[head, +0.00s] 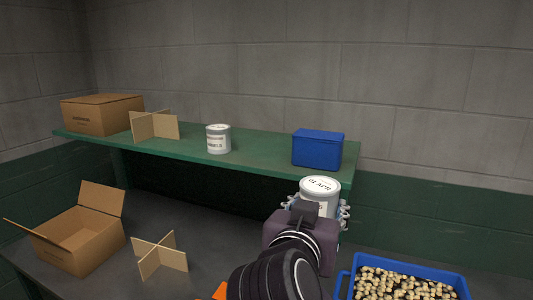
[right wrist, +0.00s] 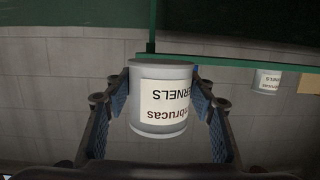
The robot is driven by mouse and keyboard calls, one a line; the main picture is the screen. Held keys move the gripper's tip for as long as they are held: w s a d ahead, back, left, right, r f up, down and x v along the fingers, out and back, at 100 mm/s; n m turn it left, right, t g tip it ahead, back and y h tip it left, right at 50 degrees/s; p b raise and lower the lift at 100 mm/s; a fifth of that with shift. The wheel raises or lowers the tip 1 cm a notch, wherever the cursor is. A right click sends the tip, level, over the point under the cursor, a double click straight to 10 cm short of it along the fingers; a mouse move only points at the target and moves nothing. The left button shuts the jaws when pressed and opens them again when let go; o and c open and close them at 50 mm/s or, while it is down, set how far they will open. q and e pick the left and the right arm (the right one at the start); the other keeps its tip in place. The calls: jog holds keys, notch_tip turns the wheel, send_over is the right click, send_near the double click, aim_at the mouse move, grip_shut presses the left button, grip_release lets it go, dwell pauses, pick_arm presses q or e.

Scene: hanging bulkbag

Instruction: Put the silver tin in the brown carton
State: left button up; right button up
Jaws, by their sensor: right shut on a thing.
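The silver tin (head: 320,187) is held upright by my right gripper (head: 318,208), in front of the green shelf's right end. In the right wrist view the tin (right wrist: 160,98) sits between both fingers of the right gripper (right wrist: 162,100), its label upside down. The open brown carton (head: 80,240) stands on the dark table at the lower left of the head view, flaps up, well left of the tin. Its inside is only partly visible. My left gripper is not in view.
The green shelf (head: 265,150) carries a closed carton (head: 102,115), a cardboard divider (head: 154,125), another tin (head: 218,139) and a blue box (head: 317,150). A second divider (head: 159,257) stands right of the open carton. A blue crate (head: 345,287) of kernels is at the lower right.

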jog(key=s+d+f+m+g+h, duration=0.1)
jog(key=s+d+f+m+h, duration=0.1)
jog(key=f, duration=0.5)
jog(key=s+d+f+m+g+h, duration=0.2)
jog(key=s+d+f, duration=0.2)
jog(key=s+f, duration=0.3)
jog(key=s+d+f+m+g+h, duration=0.2)
jog(key=s+d+f, duration=0.1)
jog(key=s+f, duration=0.2)
notch_tip(320, 180, down, 2)
jog(key=shift+d+f+h, duration=0.1)
jog(key=shift+d+h, duration=0.2)
jog(key=shift+h, duration=0.1)
jog(key=shift+d+f, duration=0.1)
jog(key=shift+f, duration=0.05)
jog(key=shift+w, duration=0.1)
